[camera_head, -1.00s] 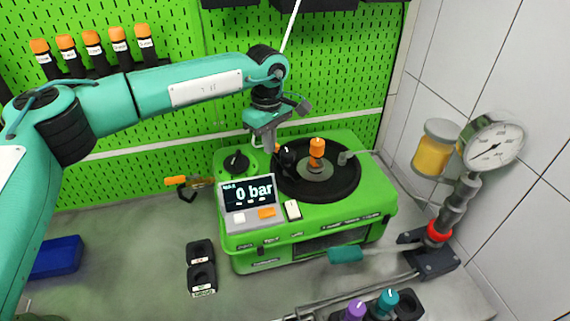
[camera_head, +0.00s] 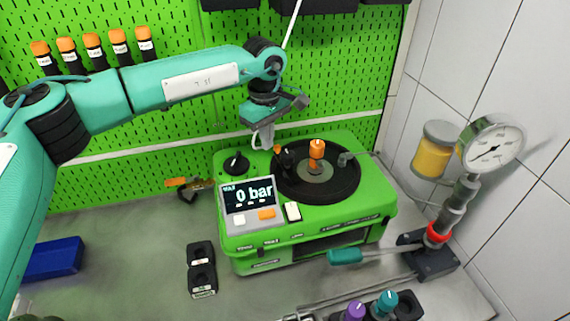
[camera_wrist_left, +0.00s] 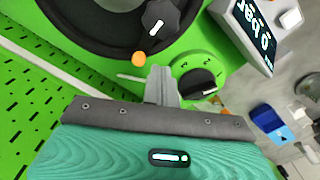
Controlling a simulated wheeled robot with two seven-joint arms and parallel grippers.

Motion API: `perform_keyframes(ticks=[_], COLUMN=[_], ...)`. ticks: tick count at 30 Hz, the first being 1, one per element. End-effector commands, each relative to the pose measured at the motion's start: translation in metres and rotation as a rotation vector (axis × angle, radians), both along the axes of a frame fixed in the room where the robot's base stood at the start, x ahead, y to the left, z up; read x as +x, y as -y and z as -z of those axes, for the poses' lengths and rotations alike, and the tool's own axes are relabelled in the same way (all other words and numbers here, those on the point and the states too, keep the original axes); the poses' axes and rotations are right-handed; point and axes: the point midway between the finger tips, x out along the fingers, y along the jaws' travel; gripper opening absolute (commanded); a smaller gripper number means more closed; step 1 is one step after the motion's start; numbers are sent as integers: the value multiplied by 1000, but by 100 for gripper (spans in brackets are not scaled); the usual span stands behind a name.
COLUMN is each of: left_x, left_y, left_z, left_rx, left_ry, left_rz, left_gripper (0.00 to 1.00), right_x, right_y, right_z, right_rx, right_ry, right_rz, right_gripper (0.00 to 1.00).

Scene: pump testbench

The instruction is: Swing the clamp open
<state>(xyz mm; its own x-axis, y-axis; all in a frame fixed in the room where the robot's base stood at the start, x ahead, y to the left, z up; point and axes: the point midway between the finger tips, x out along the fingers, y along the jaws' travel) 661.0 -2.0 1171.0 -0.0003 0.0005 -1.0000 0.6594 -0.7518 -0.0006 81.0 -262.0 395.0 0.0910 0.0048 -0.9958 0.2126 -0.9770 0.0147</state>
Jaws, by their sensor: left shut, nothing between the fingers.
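The green pump testbench (camera_head: 370,185) stands on the bench, with a round black plate (camera_head: 345,188) on top. A black knob (camera_head: 288,158) sits at the plate's left edge, with a small orange tip (camera_head: 277,149) beside it; these look like the clamp, though I cannot make out its whole shape. In the left wrist view the black knob (camera_wrist_left: 166,22) and the orange tip (camera_wrist_left: 138,59) show beyond the fingers. My left gripper (camera_head: 264,143) points down, shut and empty, just left of the orange tip and apparently apart from it. My right gripper is out of view.
An orange knob (camera_head: 317,149) stands mid-plate. A black dial (camera_head: 236,163) and the "0 bar" display (camera_head: 248,195) are left of the plate. A pressure gauge (camera_head: 492,147) and yellow-filled jar (camera_head: 434,152) stand right. The green pegboard (camera_head: 340,80) rises close behind.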

Motion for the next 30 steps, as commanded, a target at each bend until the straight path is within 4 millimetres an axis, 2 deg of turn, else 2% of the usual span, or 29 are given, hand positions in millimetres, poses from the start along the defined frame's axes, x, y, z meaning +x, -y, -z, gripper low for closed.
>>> perform_keyframes(ticks=[22,30], left_x=[0,0], left_y=[0,0], left_z=[-63,-69], left_rx=[0,-1], left_ry=[0,1], left_rz=[0,0], left_gripper=[0,0], right_x=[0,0], right_y=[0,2], right_z=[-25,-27], right_rx=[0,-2], right_ry=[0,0], right_rz=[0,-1], right_gripper=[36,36])
